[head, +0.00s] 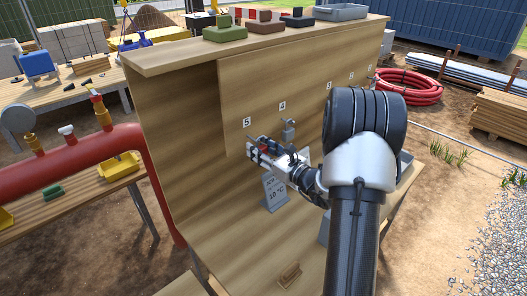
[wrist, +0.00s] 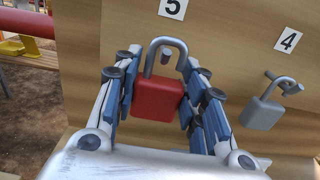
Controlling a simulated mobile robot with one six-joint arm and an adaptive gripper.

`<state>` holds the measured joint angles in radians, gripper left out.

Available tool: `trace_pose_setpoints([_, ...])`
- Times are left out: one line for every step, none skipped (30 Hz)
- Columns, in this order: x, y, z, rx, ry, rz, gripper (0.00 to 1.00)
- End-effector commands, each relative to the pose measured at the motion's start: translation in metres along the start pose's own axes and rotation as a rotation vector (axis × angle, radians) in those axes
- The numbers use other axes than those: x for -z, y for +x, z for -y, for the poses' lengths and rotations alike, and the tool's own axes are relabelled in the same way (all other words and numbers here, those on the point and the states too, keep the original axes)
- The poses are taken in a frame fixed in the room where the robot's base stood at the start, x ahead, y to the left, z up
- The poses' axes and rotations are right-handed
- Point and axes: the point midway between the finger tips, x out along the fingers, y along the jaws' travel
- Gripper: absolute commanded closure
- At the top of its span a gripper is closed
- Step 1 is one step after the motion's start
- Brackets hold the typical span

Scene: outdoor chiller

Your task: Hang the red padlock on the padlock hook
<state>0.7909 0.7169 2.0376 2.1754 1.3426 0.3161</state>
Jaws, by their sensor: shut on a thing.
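The red padlock (wrist: 157,100) is held upright between the fingers of my gripper (wrist: 158,84), its grey shackle up. In the wrist view a short grey hook (wrist: 165,56) below the "5" label shows within the shackle's opening. I cannot tell whether the hook passes through the shackle or lies behind it. In the head view my gripper (head: 262,153) is close to the wooden board below the "5", and only a little red of the padlock (head: 269,146) shows.
A grey padlock (wrist: 262,112) hangs on the hook below the "4" label, just right of my gripper. A grey sign reading 10 °C (head: 275,192) stands on the bench (head: 240,245) below.

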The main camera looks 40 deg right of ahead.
Motion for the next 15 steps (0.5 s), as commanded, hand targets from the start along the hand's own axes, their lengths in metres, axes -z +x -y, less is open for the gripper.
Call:
trace_pose_setpoints([0.0, 0.003, 0.0, -0.001, 0.0, 0.001, 1.0])
trace_pose_setpoints([0.0, 0.004, 0.0, -0.001, 0.0, 0.002, 1.0])
trace_pose_setpoints([0.0, 0.007, -0.001, -0.001, 0.0, 0.002, 1.0])
trace_pose_setpoints([0.0, 0.008, -0.001, -0.001, -0.001, 0.002, 1.0])
trace_pose_setpoints([0.0, 0.01, -0.001, -0.002, -0.001, 0.002, 1.0])
trace_pose_setpoints([0.0, 0.012, -0.001, -0.002, -0.001, 0.002, 1.0])
trace_pose_setpoints([0.0, 0.013, -0.001, -0.002, -0.001, 0.002, 1.0])
trace_pose_setpoints([0.0, 0.015, -0.001, -0.001, -0.002, 0.001, 1.0])
trace_pose_setpoints([0.0, 0.016, 0.0, -0.001, -0.001, 0.001, 1.0])
trace_pose_setpoints([0.0, 0.018, 0.0, -0.001, -0.001, 0.001, 1.0])
trace_pose_setpoints([0.0, 0.019, 0.0, -0.001, -0.001, 0.001, 1.0])
trace_pose_setpoints([0.0, 0.021, -0.001, -0.001, -0.002, 0.001, 1.0])
trace_pose_setpoints([0.0, 0.023, -0.001, -0.001, -0.002, 0.002, 1.0])
trace_pose_setpoints([0.0, 0.025, -0.001, -0.001, -0.001, 0.002, 1.0])
trace_pose_setpoints([-0.001, 0.026, -0.001, -0.001, -0.001, 0.002, 1.0])
